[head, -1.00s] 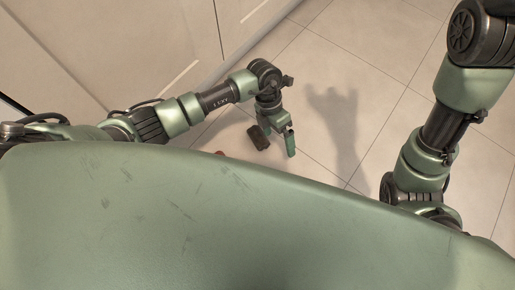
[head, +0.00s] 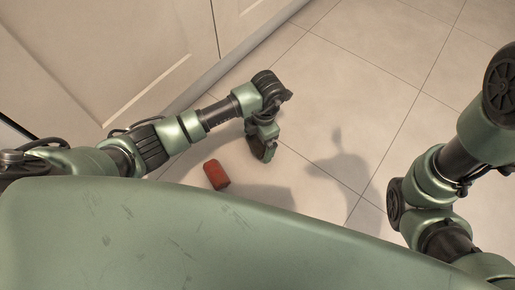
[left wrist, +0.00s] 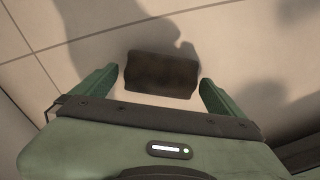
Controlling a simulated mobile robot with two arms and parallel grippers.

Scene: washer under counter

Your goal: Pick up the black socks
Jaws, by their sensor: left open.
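The black socks (left wrist: 162,73) show in the left wrist view as a dark brown-black folded bundle on the tiled floor. They lie between and just beyond the two green fingers, with a gap on each side. My left gripper (head: 264,152) is open and empty and points down at the floor in the head view. There the socks are hidden behind it. My right arm shows at the right of the head view, but its gripper is out of view.
A red bundle (head: 216,174) lies on the floor to the left of my left gripper. Pale cabinet fronts (head: 110,60) stand at the upper left. The tiled floor (head: 350,90) beyond and to the right of the gripper is clear.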

